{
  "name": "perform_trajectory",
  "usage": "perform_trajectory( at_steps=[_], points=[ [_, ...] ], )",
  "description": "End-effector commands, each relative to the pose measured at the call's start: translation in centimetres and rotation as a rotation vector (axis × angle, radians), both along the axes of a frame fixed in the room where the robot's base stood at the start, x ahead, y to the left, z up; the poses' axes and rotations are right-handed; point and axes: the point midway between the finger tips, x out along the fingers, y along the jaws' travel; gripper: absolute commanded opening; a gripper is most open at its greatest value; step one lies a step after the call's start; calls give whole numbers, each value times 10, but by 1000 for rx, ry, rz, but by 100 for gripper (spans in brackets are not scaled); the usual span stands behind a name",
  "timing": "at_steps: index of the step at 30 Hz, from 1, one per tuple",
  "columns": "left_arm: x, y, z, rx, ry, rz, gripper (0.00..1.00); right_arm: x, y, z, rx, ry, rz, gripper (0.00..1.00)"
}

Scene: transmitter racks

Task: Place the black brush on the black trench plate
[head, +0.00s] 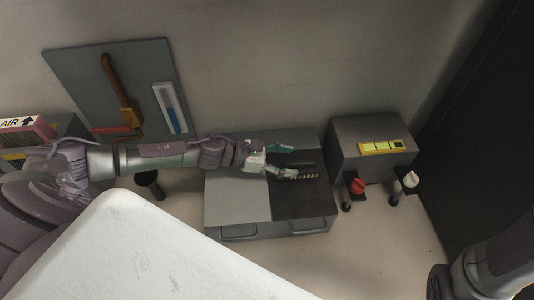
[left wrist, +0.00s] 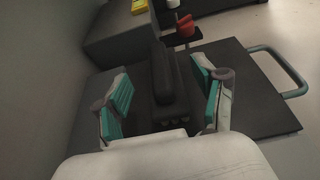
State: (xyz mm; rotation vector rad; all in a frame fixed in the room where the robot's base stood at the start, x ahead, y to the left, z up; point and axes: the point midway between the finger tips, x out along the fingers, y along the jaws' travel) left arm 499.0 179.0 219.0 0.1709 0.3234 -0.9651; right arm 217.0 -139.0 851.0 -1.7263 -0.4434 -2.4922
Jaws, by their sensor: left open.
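The black brush (left wrist: 163,75) lies on the black trench plate (left wrist: 247,95) and stretches away between the fingers of my left gripper (left wrist: 163,105). The gripper is open, with one teal-padded finger on each side of the brush. In the head view, my left gripper (head: 284,161) reaches in from the left over the plate (head: 300,205), which covers the right part of a grey cabinet top. The brush is dark on dark there, and the fingers partly hide it. I cannot tell whether either finger touches it. My right gripper is not in view.
A grey box (head: 365,140) with a yellow panel stands right of the cabinet, with a red knob (head: 357,186) and a white knob (head: 410,180) at its front.

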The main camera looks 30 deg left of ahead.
Motion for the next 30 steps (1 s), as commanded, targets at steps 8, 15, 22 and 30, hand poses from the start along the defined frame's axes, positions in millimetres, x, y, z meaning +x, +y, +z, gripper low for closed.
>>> perform_trajectory(
  at_steps=[8, 15, 22, 30],
  points=[
    [-32, 45, 22, 1, 4, 0, 70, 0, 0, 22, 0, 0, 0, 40],
    [-43, 62, 29, 0, 2, -1, 70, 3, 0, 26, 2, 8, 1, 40],
    [-44, 64, 29, 0, -1, -1, 70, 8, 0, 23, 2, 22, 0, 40],
    [-44, 64, 29, -1, 0, -1, 70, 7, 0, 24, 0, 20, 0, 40]
  ],
)
